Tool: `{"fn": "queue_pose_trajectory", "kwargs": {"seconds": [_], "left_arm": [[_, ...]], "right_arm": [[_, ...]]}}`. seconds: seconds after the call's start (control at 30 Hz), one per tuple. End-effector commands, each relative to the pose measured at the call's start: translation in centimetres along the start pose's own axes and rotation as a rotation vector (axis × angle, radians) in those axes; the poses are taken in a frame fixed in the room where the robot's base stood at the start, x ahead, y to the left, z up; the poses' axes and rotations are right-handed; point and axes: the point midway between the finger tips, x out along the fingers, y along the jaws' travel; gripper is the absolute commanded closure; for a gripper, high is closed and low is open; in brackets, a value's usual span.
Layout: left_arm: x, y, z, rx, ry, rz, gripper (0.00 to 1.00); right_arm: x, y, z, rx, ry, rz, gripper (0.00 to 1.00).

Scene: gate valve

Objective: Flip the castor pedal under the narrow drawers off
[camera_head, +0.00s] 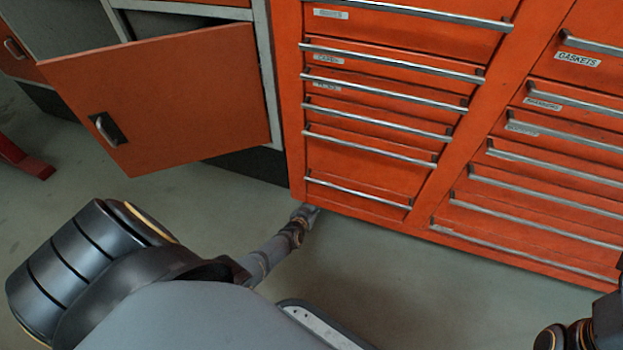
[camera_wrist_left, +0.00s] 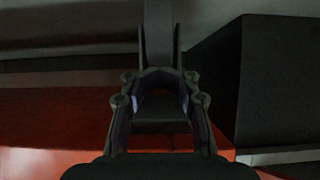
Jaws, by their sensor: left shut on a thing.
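The narrow drawers (camera_head: 375,120) are an orange column with silver bar handles in the head view. My left gripper (camera_head: 306,212) is low at the bottom left corner of this column, just above the floor. In the left wrist view the left gripper (camera_wrist_left: 158,78) has its fingers closed together on a dark grey upright piece (camera_wrist_left: 158,30), which I take to be the castor pedal. In the head view the pedal is hidden by the gripper and the cabinet's lower edge, so its tilt cannot be told. My right gripper is not clearly in view.
An orange cabinet door (camera_head: 165,100) hangs open left of the drawers. A wider bank of drawers (camera_head: 540,190) stands to the right. The grey floor (camera_head: 420,290) in front is clear. A red leg (camera_head: 25,160) shows at the far left.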

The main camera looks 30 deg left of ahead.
Motion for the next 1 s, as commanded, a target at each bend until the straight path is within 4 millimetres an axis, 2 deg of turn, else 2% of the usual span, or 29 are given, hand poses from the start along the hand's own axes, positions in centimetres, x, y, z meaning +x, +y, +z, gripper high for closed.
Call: {"fn": "queue_pose_trajectory", "kwargs": {"seconds": [0.03,0.07,0.3,0.67,0.83,1.0], "left_arm": [[0.0,0.0,0.1,0.000,-0.001,0.000,1.00],[0.0,0.0,0.1,0.000,-0.001,0.001,0.77],[0.0,0.0,0.0,0.000,0.000,0.000,0.44],[-0.2,0.0,0.1,0.001,0.000,-0.001,0.43],[-1.5,-0.2,0.2,0.000,0.000,-0.006,0.43],[-3.9,-0.1,0.2,-0.002,0.000,-0.001,0.43]], "right_arm": [[0.0,0.0,0.0,0.000,-0.001,0.000,0.70],[0.0,0.0,0.0,0.000,-0.001,-0.001,0.70],[0.0,0.0,0.1,-0.001,-0.002,-0.001,0.70],[0.0,0.0,0.1,-0.001,-0.004,0.000,0.70],[0.0,0.0,0.1,-0.001,-0.003,0.000,0.70],[0.0,0.0,0.1,-0.001,-0.003,0.000,0.70]]}}
